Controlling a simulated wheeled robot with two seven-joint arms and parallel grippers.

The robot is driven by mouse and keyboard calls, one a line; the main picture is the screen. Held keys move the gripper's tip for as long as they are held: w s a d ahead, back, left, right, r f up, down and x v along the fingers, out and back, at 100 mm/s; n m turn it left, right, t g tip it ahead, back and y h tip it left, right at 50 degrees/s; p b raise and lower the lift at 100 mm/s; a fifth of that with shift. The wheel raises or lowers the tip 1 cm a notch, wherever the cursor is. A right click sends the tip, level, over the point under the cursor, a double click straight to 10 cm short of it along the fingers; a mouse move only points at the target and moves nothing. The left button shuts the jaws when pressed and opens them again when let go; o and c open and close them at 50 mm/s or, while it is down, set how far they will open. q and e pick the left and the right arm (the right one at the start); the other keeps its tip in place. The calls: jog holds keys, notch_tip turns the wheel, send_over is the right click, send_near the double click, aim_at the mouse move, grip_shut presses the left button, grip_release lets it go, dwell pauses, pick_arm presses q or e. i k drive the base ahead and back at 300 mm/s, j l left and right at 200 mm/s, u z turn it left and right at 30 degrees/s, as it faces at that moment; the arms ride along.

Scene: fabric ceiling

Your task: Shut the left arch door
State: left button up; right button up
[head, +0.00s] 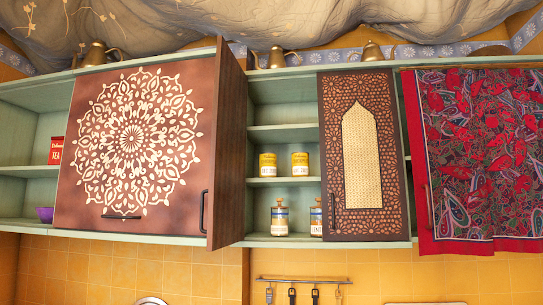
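A cabinet door (231,145) stands swung out toward me, left of the open middle shelves. I see its plain dark brown inner face at a steep angle; its outer face is turned away, so I cannot see whether it has an arch. A black vertical handle (204,211) shows at its free edge. To the right, a door with a gold arch panel (362,158) and brown lattice appears closed, with a dark handle (331,211) at its left edge. Neither of my grippers is in view.
A mandala-patterned panel (135,150) sits left of the open door. The shelves between the doors hold yellow tins (268,164) and jars (279,217). A red paisley cloth (480,155) hangs at the right. Brass pots (277,57) stand on top. Hooks with utensils (291,295) hang below.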

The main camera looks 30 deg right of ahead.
aim_at(226, 190)
jog(key=i+j+z, duration=0.15)
jog(key=z, duration=0.35)
jog(key=j+z, duration=0.5)
jog(key=i+j+z, duration=0.1)
jog(key=j+z, duration=0.2)
jog(key=z, duration=0.15)
jog(key=j+z, duration=0.1)
jog(key=j, duration=0.55)
jog(key=k+j+z, duration=0.15)
jog(key=j, duration=0.5)
jog(key=j+z, duration=0.1)
jog(key=j, duration=0.55)
